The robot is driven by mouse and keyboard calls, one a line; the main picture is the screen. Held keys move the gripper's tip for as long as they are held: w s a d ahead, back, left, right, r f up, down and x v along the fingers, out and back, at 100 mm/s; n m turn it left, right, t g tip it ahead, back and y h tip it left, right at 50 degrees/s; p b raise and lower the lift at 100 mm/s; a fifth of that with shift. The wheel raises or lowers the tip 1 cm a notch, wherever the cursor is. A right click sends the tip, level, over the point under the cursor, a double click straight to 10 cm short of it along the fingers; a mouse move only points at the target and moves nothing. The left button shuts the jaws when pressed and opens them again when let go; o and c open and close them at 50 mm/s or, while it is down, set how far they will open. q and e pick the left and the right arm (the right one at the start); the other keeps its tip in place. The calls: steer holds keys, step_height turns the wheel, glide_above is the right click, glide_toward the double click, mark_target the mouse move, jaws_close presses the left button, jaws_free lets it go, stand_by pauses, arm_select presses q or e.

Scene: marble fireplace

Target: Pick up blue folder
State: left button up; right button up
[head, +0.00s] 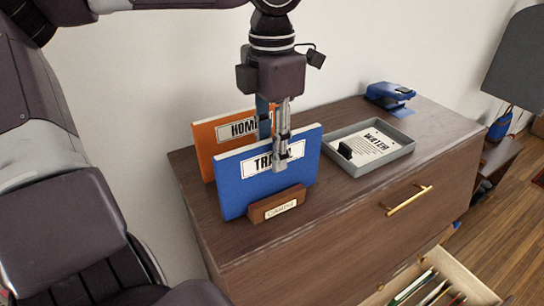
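The blue folder (242,187), with a white label partly covered by my finger, stands upright in a small wooden holder (270,207) on the dresser top. An orange folder (207,137) stands close behind it. My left gripper (273,140) points down over the blue folder's top edge. One finger is in front of the folder's face, and the other is behind it, its lower part hidden. I cannot tell whether the fingers press on the folder. My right gripper is not in view.
A grey tray (387,156) with a white sheet and a small black clip lies to the right on the dresser (330,215). A blue stapler-like object (390,92) sits farther back. A lower drawer (470,287) is open with files. A wall is behind.

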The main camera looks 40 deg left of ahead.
arm_select(q)
steer(key=shift+a, duration=0.1)
jaws_close()
steer(key=shift+w+r, duration=0.1)
steer(key=shift+r, duration=0.05)
